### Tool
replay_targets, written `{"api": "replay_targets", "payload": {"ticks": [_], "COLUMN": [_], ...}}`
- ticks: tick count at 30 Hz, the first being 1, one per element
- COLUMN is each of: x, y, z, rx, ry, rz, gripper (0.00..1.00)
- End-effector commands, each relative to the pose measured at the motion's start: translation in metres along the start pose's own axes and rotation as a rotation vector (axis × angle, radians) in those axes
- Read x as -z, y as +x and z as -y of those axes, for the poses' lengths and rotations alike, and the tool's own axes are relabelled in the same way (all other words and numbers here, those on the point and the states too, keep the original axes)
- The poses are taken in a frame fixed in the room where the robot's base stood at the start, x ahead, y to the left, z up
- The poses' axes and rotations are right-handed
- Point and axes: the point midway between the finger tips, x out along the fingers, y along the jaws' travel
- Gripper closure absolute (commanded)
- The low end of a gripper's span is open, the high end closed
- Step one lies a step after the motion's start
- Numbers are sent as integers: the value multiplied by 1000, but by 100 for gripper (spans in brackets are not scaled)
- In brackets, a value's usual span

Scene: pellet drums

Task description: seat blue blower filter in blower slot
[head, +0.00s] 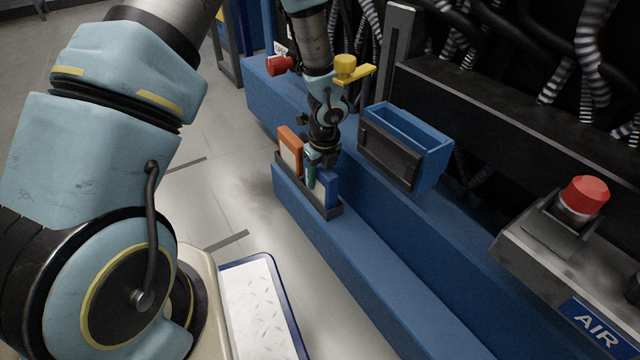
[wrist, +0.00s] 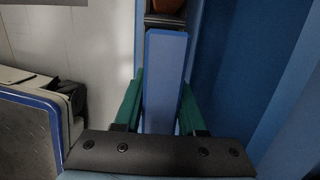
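The blue blower filter (head: 328,188) stands upright in the right part of a small dark rack (head: 331,212) in the head view. It has a pale side face. In the wrist view the blue filter (wrist: 165,75) lies between my gripper's (wrist: 163,100) two green fingers, one on each side. The fingers are very close to it; I cannot tell whether they press on it. In the head view my gripper (head: 319,165) points down over the rack. The likely blower housing (head: 430,160), a blue open-topped box with a dark front, stands to the right on the blue ledge.
An orange filter (head: 290,143) stands in the rack's left part, close to my gripper. A yellow handle (head: 352,72) and a red knob (head: 279,65) stick out behind. A red button (head: 584,197) sits on the right panel. A white-topped tray (head: 262,310) is lower left.

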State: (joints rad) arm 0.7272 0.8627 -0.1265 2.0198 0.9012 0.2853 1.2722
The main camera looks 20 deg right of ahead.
Motion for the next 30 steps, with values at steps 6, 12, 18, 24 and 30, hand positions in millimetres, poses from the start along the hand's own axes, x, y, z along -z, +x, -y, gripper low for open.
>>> {"api": "replay_targets", "payload": {"ticks": [6, 12, 18, 24, 30], "x": [0, 0, 0, 0, -4], "y": [0, 0, 0, -3, -25], "z": [0, 0, 0, 0, 0], "rx": [0, 0, 0, 0, 1], "ry": [0, 0, 0, 0, -1], "rz": [0, 0, 0, 0, 0], "gripper": [86, 100, 100, 100, 100]}}
